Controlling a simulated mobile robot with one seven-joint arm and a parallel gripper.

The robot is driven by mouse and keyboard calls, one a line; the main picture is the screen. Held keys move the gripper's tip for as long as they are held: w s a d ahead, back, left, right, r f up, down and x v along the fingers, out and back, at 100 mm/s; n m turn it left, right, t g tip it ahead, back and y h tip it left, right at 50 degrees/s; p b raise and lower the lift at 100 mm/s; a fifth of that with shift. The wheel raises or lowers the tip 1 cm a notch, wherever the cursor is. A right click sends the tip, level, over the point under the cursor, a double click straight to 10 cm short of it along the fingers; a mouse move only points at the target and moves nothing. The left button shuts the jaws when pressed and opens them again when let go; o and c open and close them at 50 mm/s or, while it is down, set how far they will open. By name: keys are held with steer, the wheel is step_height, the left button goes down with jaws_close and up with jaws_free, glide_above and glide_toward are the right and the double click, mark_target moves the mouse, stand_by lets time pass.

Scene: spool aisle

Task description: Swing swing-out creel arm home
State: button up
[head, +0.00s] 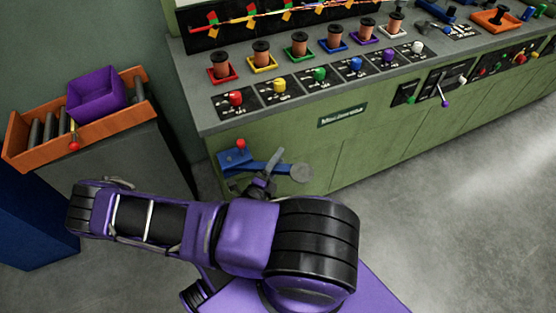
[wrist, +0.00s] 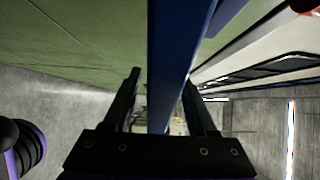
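The creel arm is a blue bar (head: 262,166) on the front of the green cabinet, low at its left end. It runs right from a blue bracket (head: 232,160) and ends in a grey round disc (head: 300,173). A red ball knob (head: 240,144) stands on the bracket. My gripper (head: 272,168) is at the bar, between bracket and disc. In the wrist view, the blue bar (wrist: 178,50) passes between the two dark fingers of my gripper (wrist: 161,85). The fingers stand apart, with a gap between the left finger and the bar. Contact on the right side is unclear.
The green cabinet (head: 345,150) carries copper spools and coloured knobs on its top. At left, an orange tray (head: 22,140) with rollers and a purple bin (head: 96,95) rests on a grey stand (head: 120,165). The floor (head: 440,200) at right is clear.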

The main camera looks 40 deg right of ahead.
steer(key=v, duration=1.7)
steer(key=shift+a+b, duration=0.15)
steer(key=shift+b, duration=0.25)
steer(key=shift+s, duration=0.15)
